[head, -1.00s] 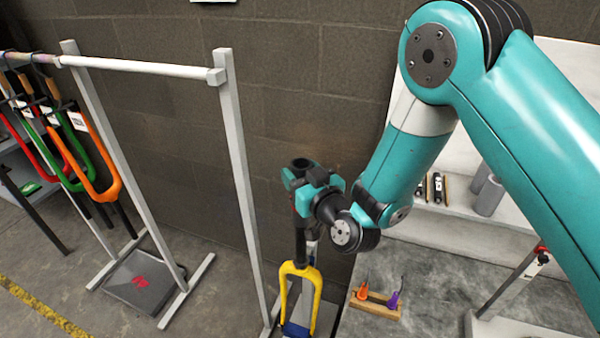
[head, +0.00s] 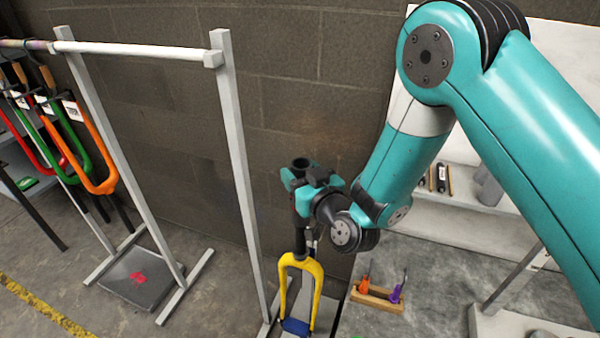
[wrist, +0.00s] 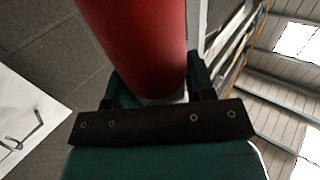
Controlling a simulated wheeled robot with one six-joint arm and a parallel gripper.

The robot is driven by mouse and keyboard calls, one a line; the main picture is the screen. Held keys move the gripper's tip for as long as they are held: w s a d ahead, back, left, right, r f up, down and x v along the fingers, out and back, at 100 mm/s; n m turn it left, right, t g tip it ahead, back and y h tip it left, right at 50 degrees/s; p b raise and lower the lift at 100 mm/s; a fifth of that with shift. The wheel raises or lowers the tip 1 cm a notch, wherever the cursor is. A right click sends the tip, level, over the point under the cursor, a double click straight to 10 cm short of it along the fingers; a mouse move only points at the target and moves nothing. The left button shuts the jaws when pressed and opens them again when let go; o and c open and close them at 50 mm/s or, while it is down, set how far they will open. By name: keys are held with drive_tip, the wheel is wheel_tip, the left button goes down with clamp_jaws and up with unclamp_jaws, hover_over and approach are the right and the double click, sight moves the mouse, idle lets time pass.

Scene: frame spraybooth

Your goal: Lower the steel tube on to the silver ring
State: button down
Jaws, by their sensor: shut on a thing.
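My gripper (head: 303,190) is shut on an upright tube, taken to be the steel tube, above the yellow fork (head: 302,262). In the wrist view the tube shows a thick red body (wrist: 135,40) between the jaws, with a pale grey band at its lower end. In the head view my gripper and wrist hide much of it. A dark upright length (head: 300,242) runs from below my gripper to the fork's crown; I cannot tell whether it is tube or fork stem. The silver ring cannot be made out, nor any contact with it.
A pale rack frame (head: 232,130) stands close on the left, with orange, green and red forks hanging beyond it. A wooden block (head: 377,300) with orange and purple tools sits on the grey bench to the right. A dark block wall is behind.

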drive_tip(key=shift+f+b, duration=0.35)
drive_tip(key=shift+f, duration=0.05)
drive_tip(key=shift+f+b, duration=2.65)
drive_tip(key=shift+f, duration=0.45)
drive_tip(key=shift+f+b, duration=2.1)
drive_tip(key=shift+f, duration=0.15)
